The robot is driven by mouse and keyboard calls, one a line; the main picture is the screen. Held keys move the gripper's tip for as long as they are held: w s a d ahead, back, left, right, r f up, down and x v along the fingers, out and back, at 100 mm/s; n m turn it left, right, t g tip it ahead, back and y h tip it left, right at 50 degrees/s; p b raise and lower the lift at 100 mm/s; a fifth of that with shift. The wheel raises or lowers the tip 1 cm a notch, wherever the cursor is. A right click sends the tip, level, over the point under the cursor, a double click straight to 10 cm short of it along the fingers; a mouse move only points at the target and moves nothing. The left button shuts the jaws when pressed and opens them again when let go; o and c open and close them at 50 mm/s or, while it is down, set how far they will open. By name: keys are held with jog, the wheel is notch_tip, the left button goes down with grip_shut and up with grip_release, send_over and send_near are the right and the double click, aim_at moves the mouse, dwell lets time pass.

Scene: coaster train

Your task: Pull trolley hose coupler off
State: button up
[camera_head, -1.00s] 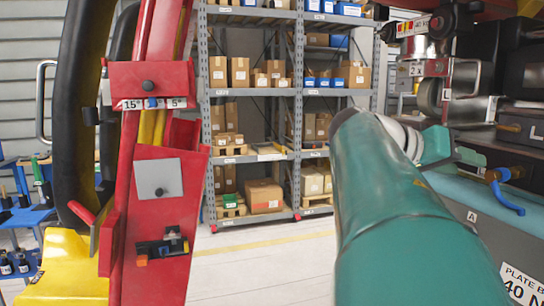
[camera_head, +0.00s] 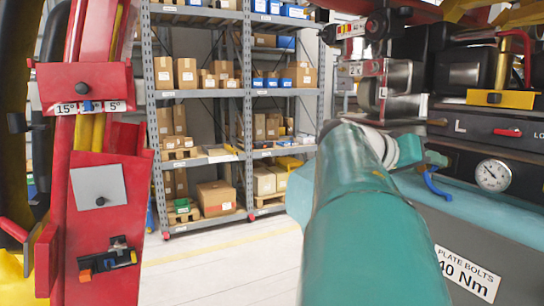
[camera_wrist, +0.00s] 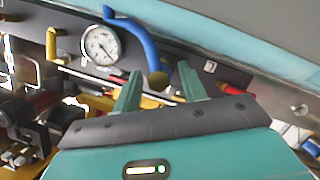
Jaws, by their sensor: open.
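I cannot tell for sure which part is the trolley hose coupler. A curved blue lever or hose piece (camera_wrist: 138,42) with a brass-coloured end crosses the middle of the wrist view. A blue curved piece (camera_head: 434,184) also shows beside my arm in the head view. My gripper (camera_wrist: 159,70) is open, its two teal fingers apart, pointing toward the grey panel. The blue piece's brass end shows between the fingertips; I cannot tell whether they touch it. Nothing is held. In the head view my teal arm hides most of the gripper.
A round dial gauge (camera_head: 492,175) is on the panel, above a "PLATE BOLTS 40 Nm" label (camera_head: 467,275). A red frame (camera_head: 100,190) stands at left. Shelves (camera_head: 247,110) with boxes are behind. Pale floor (camera_head: 225,270) between is clear.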

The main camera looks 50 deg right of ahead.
aim_at(422, 171)
grip_shut()
jog(key=shift+w+a, duration=0.25)
jog(key=shift+a, duration=0.25)
dwell(0.4)
jog(key=shift+w+a, duration=0.3)
jog(key=shift+a, duration=0.45)
jog(key=shift+w+a, duration=0.35)
jog(key=shift+a, duration=0.45)
jog(key=shift+w+a, duration=0.3)
jog(key=shift+a, duration=0.45)
